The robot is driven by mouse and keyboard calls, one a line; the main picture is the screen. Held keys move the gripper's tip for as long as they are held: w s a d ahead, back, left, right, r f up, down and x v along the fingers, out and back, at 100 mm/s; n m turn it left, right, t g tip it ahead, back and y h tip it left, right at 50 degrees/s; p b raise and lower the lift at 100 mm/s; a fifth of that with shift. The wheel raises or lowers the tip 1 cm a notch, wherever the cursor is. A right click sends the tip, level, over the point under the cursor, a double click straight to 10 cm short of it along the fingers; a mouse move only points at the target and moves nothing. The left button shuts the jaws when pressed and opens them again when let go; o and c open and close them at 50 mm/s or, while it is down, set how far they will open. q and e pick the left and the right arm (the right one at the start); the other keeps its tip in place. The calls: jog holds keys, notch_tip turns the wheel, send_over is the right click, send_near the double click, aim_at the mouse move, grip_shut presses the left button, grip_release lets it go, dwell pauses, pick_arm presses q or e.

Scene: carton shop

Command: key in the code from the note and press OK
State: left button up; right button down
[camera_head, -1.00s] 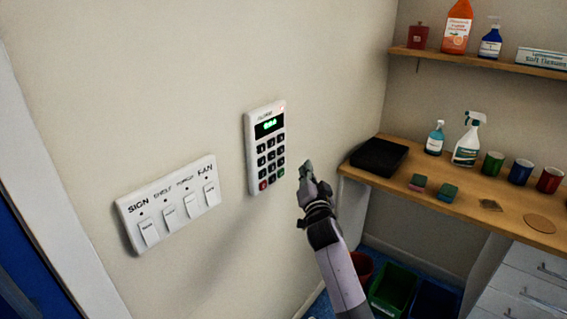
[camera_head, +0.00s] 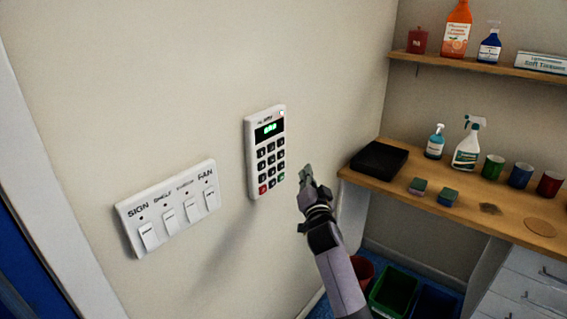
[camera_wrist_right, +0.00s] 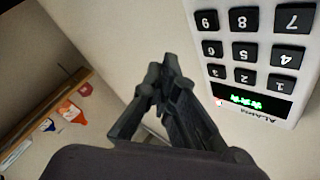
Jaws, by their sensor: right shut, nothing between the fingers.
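A white alarm keypad (camera_head: 266,152) is fixed to the beige wall. It has dark number keys, a red key at the lower left and a green key at the lower right. Its dark display shows green characters too small to read surely. My right gripper (camera_head: 306,174) is shut and empty, just right of the keypad's lower part and apart from it. In the right wrist view the keypad (camera_wrist_right: 258,55) appears upside down, to the right of the shut fingertips (camera_wrist_right: 160,68). No note is seen. My left gripper is not in view.
A panel of several labelled switches (camera_head: 170,208) is on the wall left of the keypad. A wooden counter (camera_head: 470,205) at right holds a black tray (camera_head: 379,158), bottles, sponges and mugs. A shelf (camera_head: 490,68) is above. Bins (camera_head: 393,290) stand below.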

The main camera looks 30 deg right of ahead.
aim_at(281, 142)
jog(key=s+d+r+n+p, duration=0.1)
jog(key=r+n+p, duration=0.1)
jog(key=n, duration=0.6)
jog(key=s+r+n+p, duration=0.2)
jog(key=r+n, duration=0.2)
jog(key=n, duration=0.5)
jog(key=shift+s+d+r+g+p, duration=0.2)
jog(key=shift+s+d+g+p, duration=0.1)
jog(key=shift+d, duration=0.1)
jog(key=shift+w, duration=0.15)
jog(key=w+a+b, duration=0.3)
jog(key=w, duration=0.5)
jog(key=shift+a+b, duration=0.2)
jog(key=shift+b, duration=0.15)
dwell(0.4)
jog(key=shift+w+a, duration=0.25)
jog(key=shift+w, duration=0.15)
